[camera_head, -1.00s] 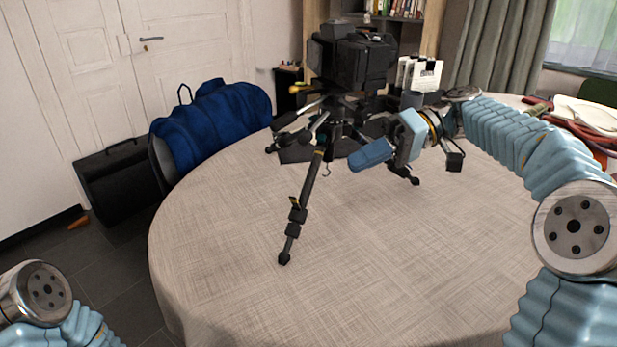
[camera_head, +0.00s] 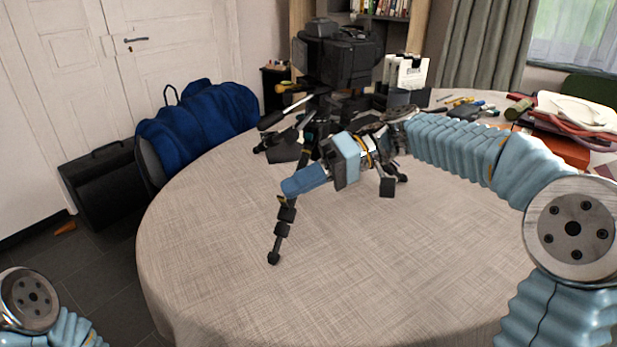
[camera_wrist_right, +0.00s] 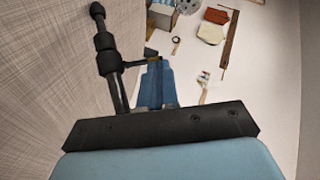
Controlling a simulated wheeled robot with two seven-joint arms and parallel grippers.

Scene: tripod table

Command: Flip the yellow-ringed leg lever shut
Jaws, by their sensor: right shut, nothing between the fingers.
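The black tripod (camera_head: 283,215) stands on the table with a camera (camera_head: 340,58) on top. Its front leg slants toward me, with several dark clamp collars. A small lever with a yellowish mark (camera_head: 283,198) is at the upper collar, partly hidden by my right gripper. My right gripper (camera_head: 288,189) is shut and empty, its blue fingertips right at this lever. In the right wrist view, the lever (camera_wrist_right: 140,62) sticks out sideways from the leg (camera_wrist_right: 108,55), across the tips of the shut fingers (camera_wrist_right: 156,68). I cannot tell whether they touch. My left gripper is out of view.
The round cloth-covered table (camera_head: 400,270) is clear in front and to the right of the leg. Plates (camera_head: 572,112) and small tools lie at the back right. A blue backpack (camera_head: 200,120) is beyond the table's left edge.

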